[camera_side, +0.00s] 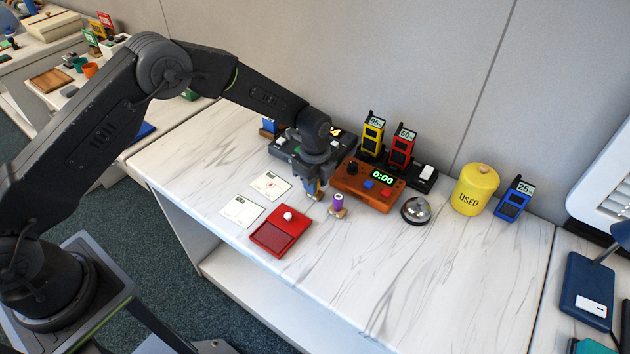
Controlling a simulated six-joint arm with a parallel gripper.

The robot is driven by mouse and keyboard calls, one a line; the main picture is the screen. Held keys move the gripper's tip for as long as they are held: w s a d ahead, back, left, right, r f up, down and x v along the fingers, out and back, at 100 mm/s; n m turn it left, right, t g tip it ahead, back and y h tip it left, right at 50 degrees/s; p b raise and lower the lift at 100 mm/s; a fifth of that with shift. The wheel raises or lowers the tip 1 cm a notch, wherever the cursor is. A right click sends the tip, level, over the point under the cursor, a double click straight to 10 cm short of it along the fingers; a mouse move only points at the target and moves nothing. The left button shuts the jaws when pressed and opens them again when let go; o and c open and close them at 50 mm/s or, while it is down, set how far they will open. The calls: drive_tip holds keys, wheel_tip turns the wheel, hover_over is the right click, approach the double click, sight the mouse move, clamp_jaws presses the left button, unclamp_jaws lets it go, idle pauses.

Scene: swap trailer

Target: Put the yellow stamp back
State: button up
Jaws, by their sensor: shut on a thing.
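My gripper (313,186) points down above the white marble-patterned desk, just left of a purple stamp (338,203). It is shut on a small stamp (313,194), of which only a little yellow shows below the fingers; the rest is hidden. The purple stamp stands upright on the desk with a tan base. A red ink pad (268,238) with a white knob lies in front of my gripper. Two white cards, one nearer (240,211) and one farther (270,185), lie to its left.
Behind my gripper is a dark device (284,148), partly hidden. An orange timer (366,186) reading 0:00 stands close on the right. Yellow (373,134) and red (401,148) handsets stand behind it. A bell (416,210), yellow USED canister (474,190) and blue handset (513,200) are farther right. The front right desk is clear.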

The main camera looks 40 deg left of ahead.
drive_tip(key=shift+f, duration=0.1)
drive_tip(key=o, duration=0.8)
wheel_tip(320, 180, up, 12)
drive_tip(key=shift+r, duration=0.2)
drive_tip(key=s+a+r+n+t, duration=0.1)
drive_tip(key=s+a+r+n, duration=0.2)
drive_tip(key=s+r+n, duration=0.35)
drive_tip(key=s+a+r+n+t, duration=0.25)
drive_tip(key=s+r, duration=0.45)
drive_tip(key=r, duration=0.4)
drive_tip(key=s+a+n, duration=0.1)
drive_tip(key=s+n, duration=0.2)
drive_tip(key=s, duration=0.3)
drive_tip(key=s+a+n+t, duration=0.1)
drive_tip(key=s+n, duration=0.3)
drive_tip(key=s, duration=0.2)
drive_tip(key=s+a+n+t, duration=0.1)
drive_tip(key=s+a+n, duration=0.1)
drive_tip(key=s, duration=0.4)
drive_tip(key=shift+a+r+n, duration=0.1)
drive_tip(key=shift+r+n, duration=0.3)
drive_tip(key=shift+n, duration=0.5)
